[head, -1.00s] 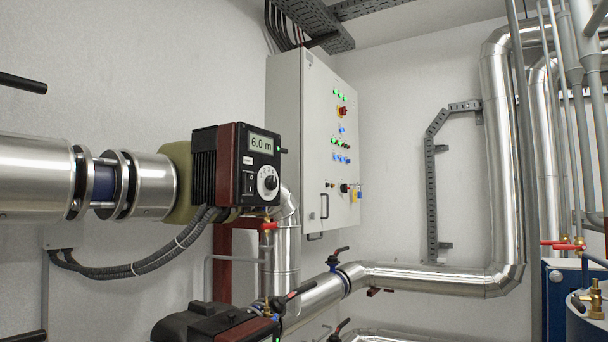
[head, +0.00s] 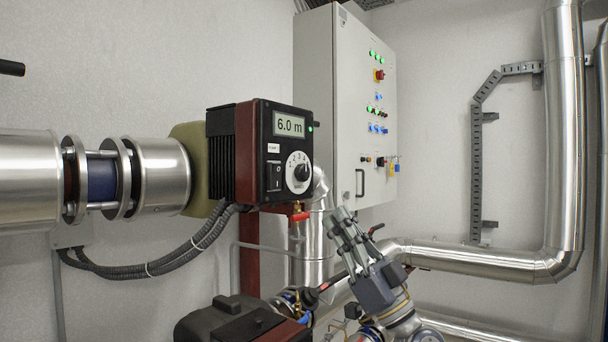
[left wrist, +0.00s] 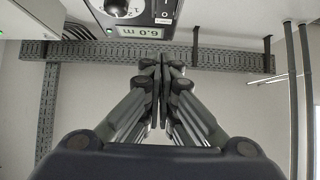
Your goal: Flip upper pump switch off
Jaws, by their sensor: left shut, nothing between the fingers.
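The upper pump (head: 260,155) is a black and dark red box on the pipe, with a lit display reading 6.0 m and a round dial. Its switch (head: 274,176) is a small black rocker with white marks, left of the dial on the front face. My left gripper (head: 341,216) is shut and empty, below and right of the switch, pointing up and apart from the pump. In the left wrist view the shut fingers (left wrist: 160,62) point at the pump (left wrist: 140,15), which appears upside down at the top. My right gripper is out of view.
A lower pump (head: 232,322) sits at the bottom. A grey control cabinet (head: 345,110) stands behind on the right. A red-handled valve (head: 300,216) and a silver pipe (head: 470,256) lie near my gripper. The space directly before the pump's face looks clear.

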